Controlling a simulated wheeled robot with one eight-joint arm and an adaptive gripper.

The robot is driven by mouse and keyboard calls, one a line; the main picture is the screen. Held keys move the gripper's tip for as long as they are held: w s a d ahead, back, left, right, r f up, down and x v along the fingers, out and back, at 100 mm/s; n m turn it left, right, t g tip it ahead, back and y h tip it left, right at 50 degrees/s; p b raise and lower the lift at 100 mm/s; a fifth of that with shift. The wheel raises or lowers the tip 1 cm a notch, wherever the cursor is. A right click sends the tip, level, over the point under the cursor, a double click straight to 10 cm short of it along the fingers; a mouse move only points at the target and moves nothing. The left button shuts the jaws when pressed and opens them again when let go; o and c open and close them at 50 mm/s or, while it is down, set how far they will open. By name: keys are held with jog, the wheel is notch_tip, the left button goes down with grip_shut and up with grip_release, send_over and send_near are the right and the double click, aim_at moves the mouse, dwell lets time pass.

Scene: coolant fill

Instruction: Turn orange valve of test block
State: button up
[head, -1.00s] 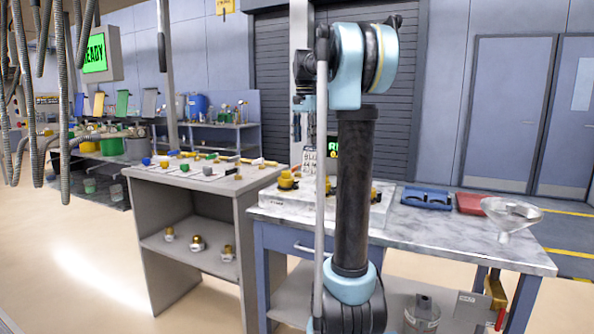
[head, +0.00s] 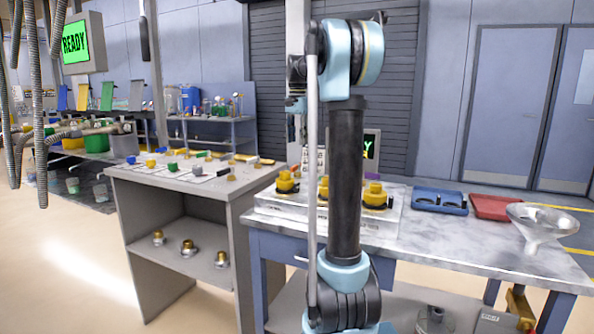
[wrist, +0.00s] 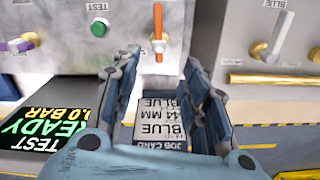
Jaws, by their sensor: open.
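The orange valve (wrist: 158,22) shows at the top of the wrist view, a thin orange lever on a brass stem against a pale block face. My gripper (wrist: 161,62) is open, its two fingers spread, with the valve beyond the gap between their tips; nothing is held. A green button (wrist: 98,28) under a TEST label sits left of the valve. In the head view, the test block (head: 272,209) with yellow fittings stands on the marble-topped bench, partly hidden by my arm. I cannot make out the orange valve or fingertips there.
The wrist view shows a purple-handled valve (wrist: 18,45) at left, a brass valve (wrist: 272,45) at right, a job card (wrist: 160,120) between the fingers, and a READY display (wrist: 50,125). In the head view, a funnel (head: 540,225) and blue tray (head: 438,200) stand on the bench.

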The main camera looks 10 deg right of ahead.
aim_at(297, 167)
notch_tip(297, 167, down, 13)
jog(key=shift+s+r, duration=0.1)
jog(key=shift+r, duration=0.1)
dwell(0.3)
